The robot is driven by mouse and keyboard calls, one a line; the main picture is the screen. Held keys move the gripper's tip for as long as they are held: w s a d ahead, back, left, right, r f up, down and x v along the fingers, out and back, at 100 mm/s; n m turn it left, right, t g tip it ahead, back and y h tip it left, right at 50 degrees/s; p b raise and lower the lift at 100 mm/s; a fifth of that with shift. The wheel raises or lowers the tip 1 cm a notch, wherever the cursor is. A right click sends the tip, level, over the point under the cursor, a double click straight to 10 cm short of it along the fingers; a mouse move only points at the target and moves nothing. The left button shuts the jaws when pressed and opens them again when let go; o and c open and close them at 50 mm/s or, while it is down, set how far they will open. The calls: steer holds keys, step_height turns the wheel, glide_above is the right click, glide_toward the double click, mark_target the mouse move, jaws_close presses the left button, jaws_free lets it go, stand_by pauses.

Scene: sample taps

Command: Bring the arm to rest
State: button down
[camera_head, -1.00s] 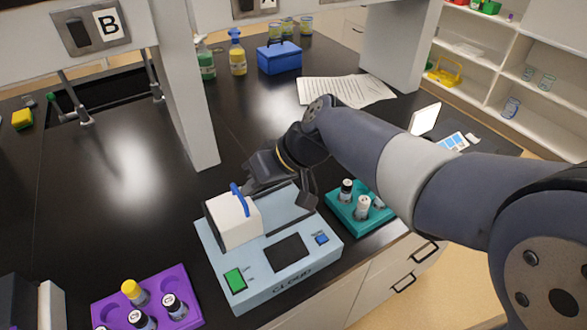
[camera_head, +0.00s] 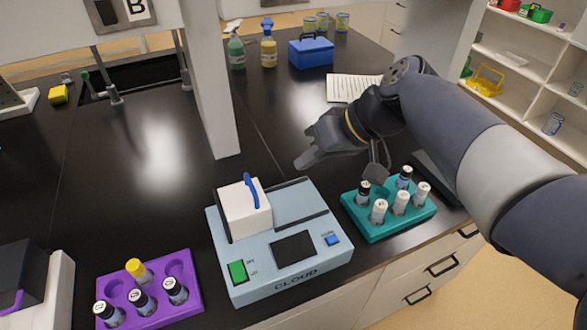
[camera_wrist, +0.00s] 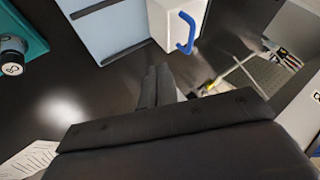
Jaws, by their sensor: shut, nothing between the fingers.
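My gripper (camera_head: 305,160) is shut and empty. It is in the air above the black bench, behind the pale blue CLOUD device, and its fingers point left in the head view. In the wrist view the two fingers (camera_wrist: 157,88) lie together, with the bench beyond them. My arm reaches in from the right and bends above the teal rack's far side.
The CLOUD device (camera_head: 320,265) has a white block (camera_head: 242,217) with a blue handle (camera_head: 251,189). A teal rack (camera_head: 372,236) and a purple rack (camera_head: 188,312) hold several vials. A grey post (camera_head: 212,100) stands left of my gripper.

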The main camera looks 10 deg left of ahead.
steer(key=shift+v, duration=1.6)
steer(key=shift+a, duration=0.1)
